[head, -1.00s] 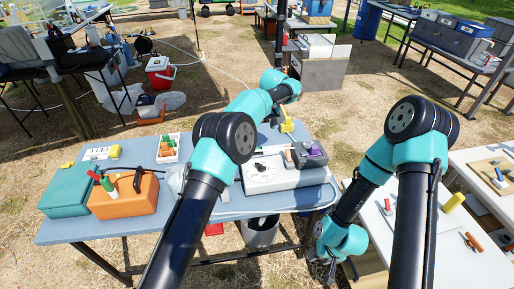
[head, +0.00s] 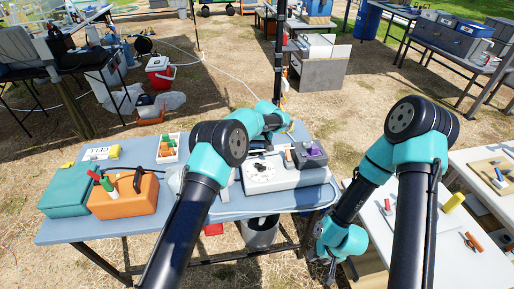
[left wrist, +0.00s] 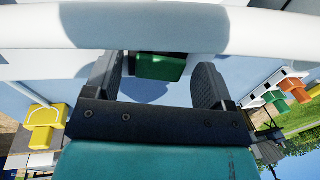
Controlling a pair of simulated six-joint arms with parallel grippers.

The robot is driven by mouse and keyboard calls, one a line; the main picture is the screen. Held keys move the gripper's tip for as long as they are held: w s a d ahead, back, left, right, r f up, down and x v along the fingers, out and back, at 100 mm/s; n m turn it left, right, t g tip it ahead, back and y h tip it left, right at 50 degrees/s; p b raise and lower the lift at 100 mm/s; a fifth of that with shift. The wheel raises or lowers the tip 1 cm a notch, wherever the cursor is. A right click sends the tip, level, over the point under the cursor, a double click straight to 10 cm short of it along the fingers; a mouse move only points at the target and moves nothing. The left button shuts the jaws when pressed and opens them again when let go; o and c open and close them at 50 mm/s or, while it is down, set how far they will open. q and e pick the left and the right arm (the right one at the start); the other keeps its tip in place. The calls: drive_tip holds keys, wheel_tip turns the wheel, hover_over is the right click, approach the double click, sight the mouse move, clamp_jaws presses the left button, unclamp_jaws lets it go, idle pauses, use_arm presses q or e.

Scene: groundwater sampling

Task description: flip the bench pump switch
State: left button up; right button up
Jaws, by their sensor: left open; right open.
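A grey-white box (head: 290,180) with a round dial (head: 260,172) on its top face stands on the right of the blue table; I cannot tell for sure that it is the bench pump. My left gripper (left wrist: 158,64) is open in the left wrist view, with a dark green block (left wrist: 160,68) showing between its fingers. I cannot tell whether this block is the switch or whether the fingers touch it. In the head view the left gripper is mostly hidden by its own arm. My right gripper (head: 332,266) hangs low beside the white table, away from the box.
The blue table (head: 190,225) also holds an orange case (head: 125,198), a teal case (head: 70,190) and a small tray of colored pieces (head: 167,148). A purple piece (head: 313,149) is at the box's right. A white table (head: 400,225) stands at right.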

sight(253, 149)
use_arm(q)
drive_tip(key=c, duration=0.9)
drive_tip(key=shift+a+r+t+h, duration=0.1)
drive_tip(key=shift+a+t+h, duration=0.05)
drive_tip(key=shift+h, duration=0.55)
drive_tip(key=shift+a+t+h, duration=0.15)
drive_tip(key=shift+h, duration=0.55)
drive_tip(key=shift+c, duration=0.2)
drive_tip(key=o, duration=0.9)
drive_tip(key=shift+o, duration=0.2)
wheel_tip(253, 149, up, 17)
drive_tip(key=a, duration=0.1)
drive_tip(key=shift+r, duration=0.15)
drive_tip(key=shift+s, duration=0.1)
